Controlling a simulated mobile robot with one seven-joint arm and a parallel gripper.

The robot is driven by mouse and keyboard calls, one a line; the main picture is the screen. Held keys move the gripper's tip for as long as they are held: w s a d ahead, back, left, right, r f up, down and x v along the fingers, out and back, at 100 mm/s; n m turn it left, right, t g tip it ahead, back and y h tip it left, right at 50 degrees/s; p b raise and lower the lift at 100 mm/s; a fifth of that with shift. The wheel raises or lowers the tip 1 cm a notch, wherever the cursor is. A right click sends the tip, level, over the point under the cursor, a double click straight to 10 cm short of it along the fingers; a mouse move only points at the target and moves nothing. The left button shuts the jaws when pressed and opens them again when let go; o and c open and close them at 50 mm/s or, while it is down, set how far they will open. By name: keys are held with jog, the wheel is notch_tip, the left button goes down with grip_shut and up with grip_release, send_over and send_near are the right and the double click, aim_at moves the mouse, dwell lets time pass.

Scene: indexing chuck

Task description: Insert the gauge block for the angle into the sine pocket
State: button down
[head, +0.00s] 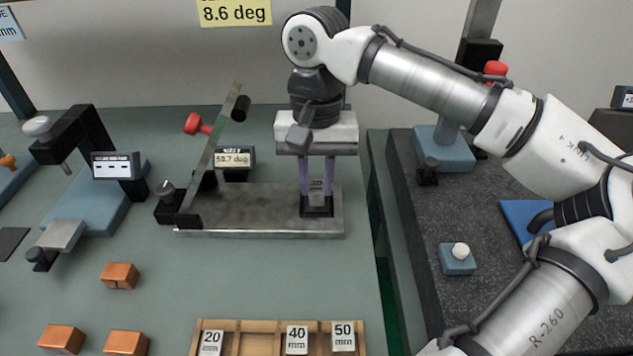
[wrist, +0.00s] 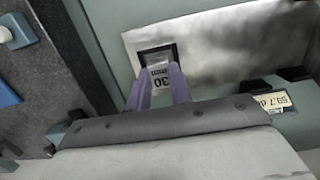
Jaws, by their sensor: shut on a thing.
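My gripper (head: 316,192) points down with its two purple fingers at the right end of the steel sine base (head: 260,212). In the wrist view, the fingers (wrist: 158,88) are shut on a pale gauge block (wrist: 160,78) marked 30 mm. The block is at the black-rimmed sine pocket (wrist: 150,52), with its lower end at or inside the opening; how deep it sits I cannot tell. The tilted sine bar (head: 213,150) rises steeply at the base's left end. A small display (head: 235,157) behind it reads about 59.7 deg. A yellow sign (head: 234,12) reads 8.6 deg.
A wooden tray (head: 255,326) at the front holds blocks marked 20, 40 (head: 297,337) and 50 mm, with a gap between 20 and 40. Copper blocks (head: 119,275) and a blue-based gauge stand (head: 85,205) are at left. A dark granite slab (head: 415,215) lies right.

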aim_at(317, 180)
jog(key=shift+f, duration=0.6)
jog(key=shift+f, duration=0.1)
jog(key=c, duration=1.3)
grip_release()
jog(key=shift+o, duration=0.2)
notch_tip(317, 180, up, 12)
jog(key=w, duration=0.1)
jog(key=shift+w+p, duration=0.2)
jog(key=shift+p, duration=0.15)
jog(key=shift+s, duration=0.1)
